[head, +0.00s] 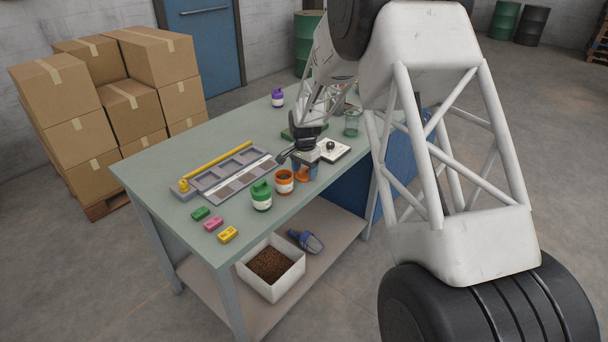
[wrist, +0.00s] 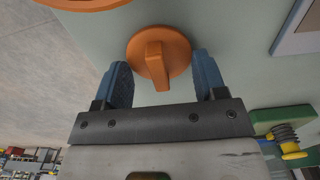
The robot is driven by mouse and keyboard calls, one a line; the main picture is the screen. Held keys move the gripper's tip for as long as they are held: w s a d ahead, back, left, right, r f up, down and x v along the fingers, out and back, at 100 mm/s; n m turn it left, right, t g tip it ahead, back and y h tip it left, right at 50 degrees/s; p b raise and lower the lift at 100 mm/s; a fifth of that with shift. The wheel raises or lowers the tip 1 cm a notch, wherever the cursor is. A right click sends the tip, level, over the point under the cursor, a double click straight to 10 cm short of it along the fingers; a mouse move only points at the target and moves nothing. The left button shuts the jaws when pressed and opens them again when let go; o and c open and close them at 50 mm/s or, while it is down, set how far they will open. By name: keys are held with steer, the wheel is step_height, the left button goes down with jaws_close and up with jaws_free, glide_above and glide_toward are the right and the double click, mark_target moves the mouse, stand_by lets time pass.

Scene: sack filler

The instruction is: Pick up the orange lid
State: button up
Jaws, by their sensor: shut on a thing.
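The orange lid (wrist: 177,48) is a round disc with a raised bar handle, between the two blue fingers of my gripper (wrist: 162,78) in the wrist view. My gripper is shut on it. In the head view the lid (head: 303,175) shows as a small orange shape under my gripper (head: 306,170), just right of the orange jar (head: 284,184). The jar is open at the top with dark contents. I cannot tell whether the lid touches the table.
A green-lidded jar (head: 261,196) stands left of the orange jar. A grey compartment tray (head: 212,190) with a yellow rod (head: 218,165) lies behind it. A white plate with a black knob (head: 333,151) and a clear green cup (head: 351,124) are to the right. Colored blocks (head: 214,223) lie front left.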

mark_target(305, 169)
steer(key=shift+r, duration=0.2)
steer(key=shift+r, duration=0.5)
step_height(305, 169, up, 2)
steer(key=shift+r, duration=0.1)
steer(key=s+d+r, duration=0.1)
steer(key=s, duration=1.5)
steer(key=shift+d+r, duration=0.2)
steer(key=shift+d, duration=0.15)
steer(key=w+a+r, duration=0.8)
steer(key=w, duration=0.1)
steer(key=shift+a+r, duration=0.35)
steer(key=shift+a, duration=0.05)
steer(key=shift+f, duration=0.3)
steer(key=shift+f, duration=2.9)
